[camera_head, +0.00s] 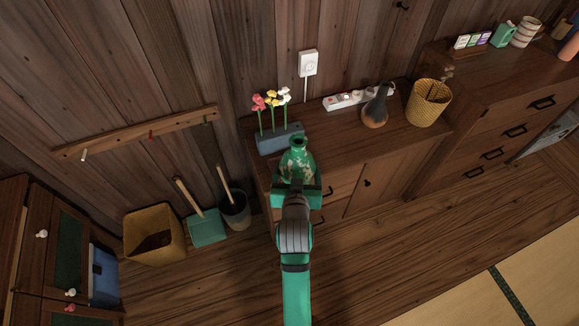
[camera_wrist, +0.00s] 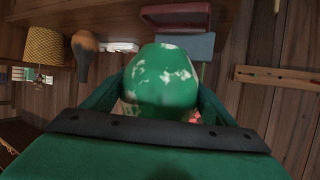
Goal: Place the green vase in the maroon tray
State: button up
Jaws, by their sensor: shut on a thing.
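The green vase (camera_head: 298,161), with pale patches and a narrow neck, is held upright in my gripper (camera_head: 296,190) at the front left of the low cabinet. In the wrist view, the vase (camera_wrist: 161,78) fills the space between the two fingers (camera_wrist: 160,100). The maroon tray (camera_wrist: 175,14) shows at the top of the wrist view, apart from the vase in the picture. In the head view the vase and gripper hide most of the tray. I cannot tell the exact height of the vase over the cabinet top.
A blue-grey flower block (camera_head: 279,139) stands close behind the vase. A dark vase (camera_head: 375,106), a power strip (camera_head: 345,99) and a yellow basket (camera_head: 428,102) stand further right on the cabinet (camera_head: 330,135). A bin (camera_head: 154,235) and dustpan (camera_head: 207,228) are on the floor at left.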

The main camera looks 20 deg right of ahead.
aim_at(309, 172)
jog(key=s+d+r, duration=0.2)
jog(key=shift+d+r, duration=0.15)
jog(key=shift+d, duration=0.15)
jog(key=shift+w+d, duration=0.15)
jog(key=w+f, duration=0.3)
jog(key=w, duration=0.1)
jog(key=w+a+f, duration=0.1)
jog(key=w+f, duration=0.2)
jog(key=w, duration=0.1)
jog(key=w+f, duration=0.3)
jog(key=w, duration=0.2)
jog(key=shift+a+f, duration=0.15)
jog(key=shift+w+f, duration=0.15)
jog(key=shift+f, duration=1.5)
jog(key=shift+f, duration=0.15)
